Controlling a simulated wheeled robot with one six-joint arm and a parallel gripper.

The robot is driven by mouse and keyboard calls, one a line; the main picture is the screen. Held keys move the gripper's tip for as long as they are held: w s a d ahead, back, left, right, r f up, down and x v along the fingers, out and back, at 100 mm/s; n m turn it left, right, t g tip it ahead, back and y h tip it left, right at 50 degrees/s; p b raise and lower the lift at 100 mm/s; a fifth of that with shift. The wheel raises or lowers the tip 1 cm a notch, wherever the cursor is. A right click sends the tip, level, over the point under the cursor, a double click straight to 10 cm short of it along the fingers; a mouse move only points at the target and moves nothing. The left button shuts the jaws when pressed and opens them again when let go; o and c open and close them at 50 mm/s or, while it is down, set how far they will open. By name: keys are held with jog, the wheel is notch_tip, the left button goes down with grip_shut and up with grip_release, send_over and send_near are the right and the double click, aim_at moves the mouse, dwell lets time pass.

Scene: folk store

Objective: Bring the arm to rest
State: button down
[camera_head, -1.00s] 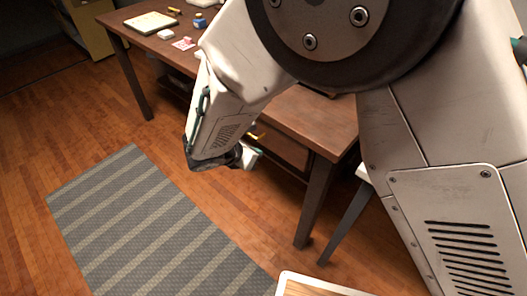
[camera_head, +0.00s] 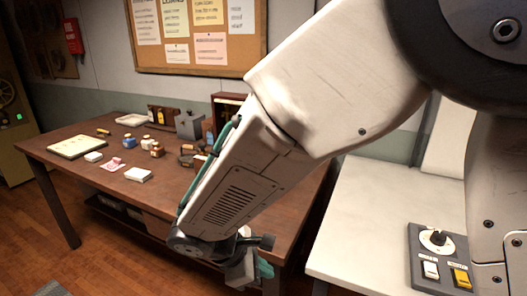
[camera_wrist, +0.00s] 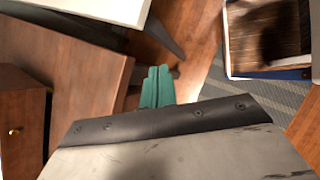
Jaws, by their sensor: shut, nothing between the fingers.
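My gripper (camera_wrist: 158,86) shows in the wrist view as two green fingers side by side, shut with nothing between them. They point down over the wooden floor, beside the edge of the brown table. In the head view my gripper (camera_head: 262,268) is at the lower middle, in front of the brown table (camera_head: 62,183) and largely hidden by my wrist. My arm slopes down from the upper right to the lower left across the view.
Small boxes, bottles and a tray (camera_head: 80,146) stand on the brown table. A white counter (camera_head: 375,210) at right carries a grey switch panel (camera_head: 438,262). A cork board (camera_head: 200,35) hangs behind. In the wrist view a tray-like box (camera_wrist: 268,73) sits above the striped rug (camera_wrist: 205,85).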

jog(key=s+d+r+m+y, duration=0.2)
jog(key=s+d+r+m, duration=0.3)
jog(key=d, duration=0.4)
jog(key=s+d+r+m+y, duration=0.2)
jog(key=s+d+r+m, duration=0.2)
jog(key=d+r+m, duration=0.2)
jog(key=s+d+r+m+g+y, duration=0.1)
jog(key=s+d+r+m, duration=0.4)
jog(key=d, duration=0.6)
jog(key=shift+s+d+r+m+y, duration=0.4)
jog(key=shift+m+y, duration=0.4)
jog(key=shift+m, duration=0.4)
jog(key=shift+a, duration=0.1)
